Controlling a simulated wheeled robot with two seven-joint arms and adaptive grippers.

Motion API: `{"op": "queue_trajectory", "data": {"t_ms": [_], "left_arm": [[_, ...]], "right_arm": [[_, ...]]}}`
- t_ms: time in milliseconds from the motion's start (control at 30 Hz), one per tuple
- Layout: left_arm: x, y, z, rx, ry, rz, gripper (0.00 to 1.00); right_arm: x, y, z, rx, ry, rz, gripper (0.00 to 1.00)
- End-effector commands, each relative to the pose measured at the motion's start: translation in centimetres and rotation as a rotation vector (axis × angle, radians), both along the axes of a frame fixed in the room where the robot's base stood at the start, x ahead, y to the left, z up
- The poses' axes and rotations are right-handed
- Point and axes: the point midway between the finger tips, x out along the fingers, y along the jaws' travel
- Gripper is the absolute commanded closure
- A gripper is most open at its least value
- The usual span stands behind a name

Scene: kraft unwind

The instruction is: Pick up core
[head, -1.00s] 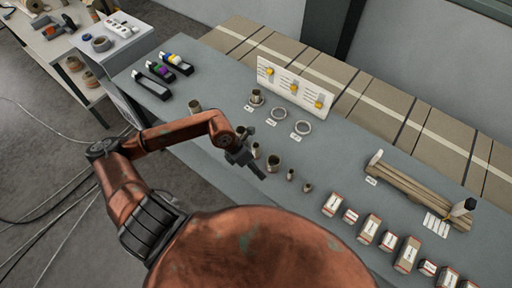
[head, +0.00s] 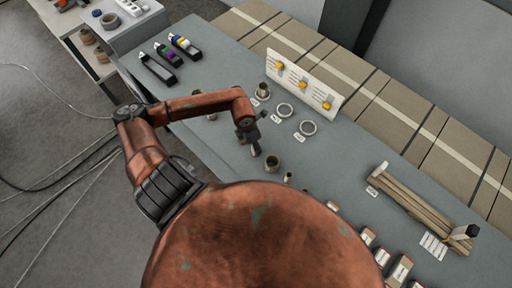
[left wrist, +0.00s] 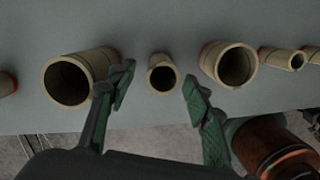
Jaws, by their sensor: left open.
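Several hollow brown cardboard cores stand in a row along the near edge of the grey table. In the left wrist view, a narrow core (left wrist: 161,74) lies between the fingertips of my open left gripper (left wrist: 158,88), with a visible gap on each side. A wider core (left wrist: 80,77) is to its left and another wide core (left wrist: 229,64) to its right. Smaller cores (left wrist: 283,58) are farther right. In the head view my left gripper (head: 250,139) points down over the row, left of a wide core (head: 272,163). My right gripper is not in view.
Rings (head: 285,110) and a white panel with yellow pieces (head: 303,85) are behind the row. Small boxes (head: 400,270) stand at the near right. Long brown tubes (head: 415,199) lie at the right. Black holders (head: 157,69) are at the far left.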

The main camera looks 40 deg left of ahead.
Motion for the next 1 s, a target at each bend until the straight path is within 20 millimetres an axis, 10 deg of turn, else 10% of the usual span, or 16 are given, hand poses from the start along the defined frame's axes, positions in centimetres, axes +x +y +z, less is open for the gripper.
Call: {"op": "queue_trajectory", "data": {"t_ms": [467, 1000], "left_arm": [[0.5, -0.6, -2.9, -0.002, 0.000, -0.004, 0.54], [0.6, -0.6, -2.8, -0.002, -0.001, -0.005, 0.90]], "right_arm": [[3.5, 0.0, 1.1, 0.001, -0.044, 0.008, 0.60], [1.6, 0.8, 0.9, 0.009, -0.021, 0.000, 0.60]]}}
